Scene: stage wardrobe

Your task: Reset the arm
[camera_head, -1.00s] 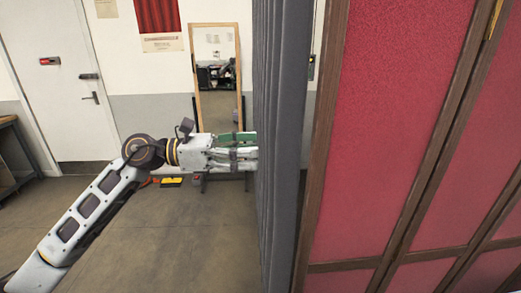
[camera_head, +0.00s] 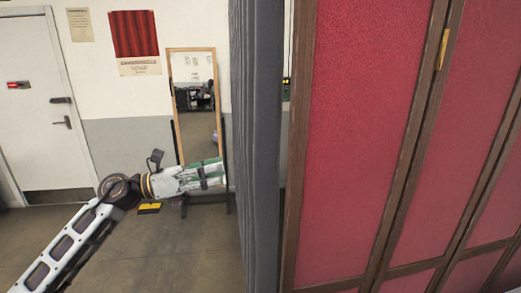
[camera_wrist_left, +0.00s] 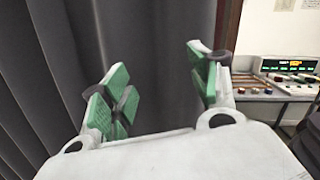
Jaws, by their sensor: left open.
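My left arm reaches in from the lower left of the head view. Its gripper (camera_head: 212,174) is in front of the standing mirror's lower part and close to the left edge of the grey curtain (camera_head: 256,140). In the left wrist view the two green-padded fingers (camera_wrist_left: 160,95) stand wide apart with nothing between them. The dark curtain folds (camera_wrist_left: 150,50) fill the view behind them. I cannot tell whether the fingertips touch the curtain. My right gripper is not in view.
A red panelled folding screen (camera_head: 365,140) with brown frames fills the right side. A wood-framed mirror (camera_head: 215,90) stands by the back wall, and a white door (camera_head: 40,100) is at the left. A control desk (camera_wrist_left: 275,85) shows at the right of the wrist view. Floor at lower left is open.

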